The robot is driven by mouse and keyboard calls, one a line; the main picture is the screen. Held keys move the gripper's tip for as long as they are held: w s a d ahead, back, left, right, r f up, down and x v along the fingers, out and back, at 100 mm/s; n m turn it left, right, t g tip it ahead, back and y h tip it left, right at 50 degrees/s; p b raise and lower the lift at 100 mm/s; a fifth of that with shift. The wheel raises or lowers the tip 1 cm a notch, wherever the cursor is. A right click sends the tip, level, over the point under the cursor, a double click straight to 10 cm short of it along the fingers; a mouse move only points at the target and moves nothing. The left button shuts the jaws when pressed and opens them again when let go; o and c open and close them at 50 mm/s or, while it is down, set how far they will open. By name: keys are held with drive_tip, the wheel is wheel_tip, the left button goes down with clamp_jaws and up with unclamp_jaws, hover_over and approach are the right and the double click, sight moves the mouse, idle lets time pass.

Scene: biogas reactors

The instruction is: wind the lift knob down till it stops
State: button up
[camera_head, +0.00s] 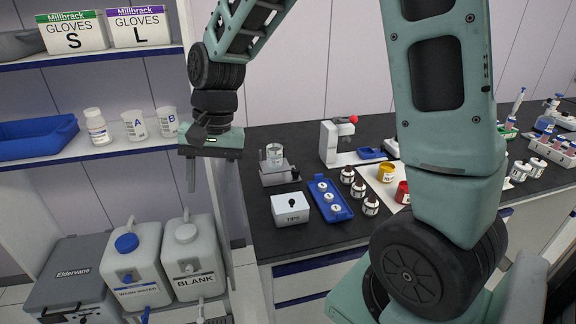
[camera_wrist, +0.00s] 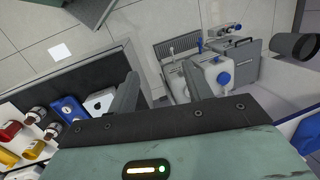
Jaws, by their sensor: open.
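A small grey lift (camera_head: 277,174) stands on the dark bench, near its left end. A clear beaker (camera_head: 275,153) sits on top of it. A small black knob (camera_head: 295,174) shows at its right side; its turn position is too small to read. My gripper (camera_head: 209,188) hangs left of the lift, fingers downward, near the bench's left end and in front of the shelf. Its fingers are apart and nothing shows between them. In the wrist view my gripper (camera_wrist: 160,82) is open, and I cannot make out the lift or knob there.
A white device with a red knob (camera_head: 338,143) is to the right. White canisters (camera_head: 194,259) sit below my gripper.

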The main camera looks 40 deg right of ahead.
drive_tip(key=w+d+m, duration=0.4)
drive_tip(key=w+d, duration=0.1)
drive_tip(key=d, duration=0.2)
drive_tip(key=m+t+p, duration=0.2)
drive_tip(key=m+t, duration=0.1)
drive_tip(key=m, duration=1.3)
hover_over(297, 169)
drive_tip(key=s+d, duration=0.5)
wheel_tip(297, 169, down, 4)
drive_tip(key=p+x, duration=0.1)
drive_tip(key=x, duration=0.4)
drive_tip(key=p+x, duration=0.1)
drive_tip(key=x, duration=0.5)
drive_tip(key=a+p+x, duration=0.1)
drive_tip(key=x, duration=0.4)
drive_tip(key=shift+w+a+f, duration=0.1)
drive_tip(key=shift+w+f, duration=0.1)
drive_tip(key=c, duration=1)
